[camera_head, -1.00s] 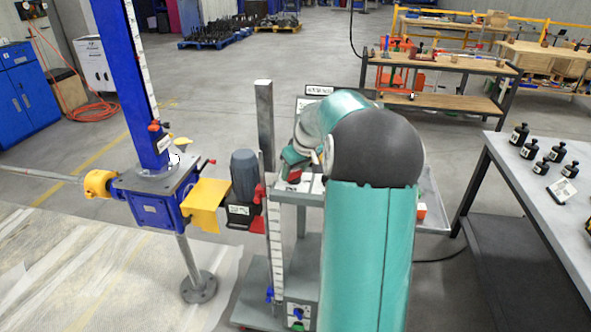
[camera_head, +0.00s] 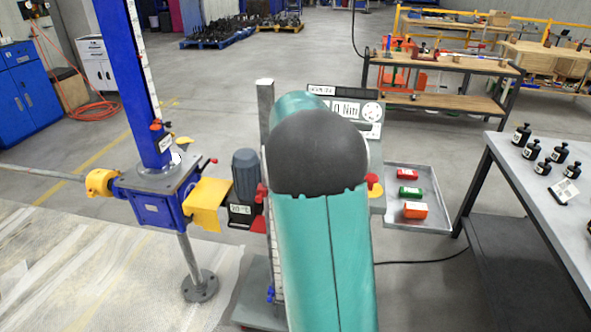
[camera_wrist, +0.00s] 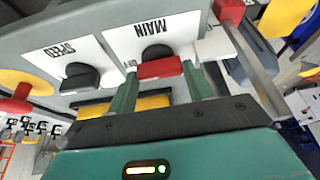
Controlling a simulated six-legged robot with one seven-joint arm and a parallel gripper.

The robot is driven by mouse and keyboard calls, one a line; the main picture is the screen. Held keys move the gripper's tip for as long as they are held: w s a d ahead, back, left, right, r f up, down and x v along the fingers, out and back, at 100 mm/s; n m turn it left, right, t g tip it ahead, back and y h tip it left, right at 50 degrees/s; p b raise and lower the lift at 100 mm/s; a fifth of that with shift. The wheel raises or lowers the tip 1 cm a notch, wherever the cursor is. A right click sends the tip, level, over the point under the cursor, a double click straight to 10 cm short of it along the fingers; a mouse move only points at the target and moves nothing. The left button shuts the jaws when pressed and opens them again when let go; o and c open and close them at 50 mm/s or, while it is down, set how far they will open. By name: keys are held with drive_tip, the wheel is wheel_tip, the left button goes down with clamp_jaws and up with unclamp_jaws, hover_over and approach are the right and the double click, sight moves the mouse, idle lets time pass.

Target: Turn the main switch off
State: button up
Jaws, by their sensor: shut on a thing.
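In the wrist view the main switch (camera_wrist: 158,66) is a dark knob with a red grip bar, on a white plate lettered MAIN, upside down here. My gripper (camera_wrist: 160,78) has its two green fingers at the two ends of the red bar and is shut on it. Part of a small OFF mark shows beside the left finger. The red bar lies nearly level across the picture. In the head view my arm hides the gripper and the switch.
A black SPEED knob (camera_wrist: 80,77) sits left of the switch. A red button on yellow (camera_wrist: 18,100) is further left. In the head view a tray (camera_head: 440,190) of small coloured parts stands right of the panel, and a blue screw jack (camera_head: 150,205) stands left.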

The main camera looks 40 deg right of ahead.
drive_tip(key=shift+m, duration=0.3)
drive_tip(key=o, duration=1)
drive_tip(key=shift+r, duration=0.1)
drive_tip(key=v, duration=1.3)
drive_tip(key=shift+w+a+r, duration=0.1)
drive_tip(key=shift+r, duration=0.3)
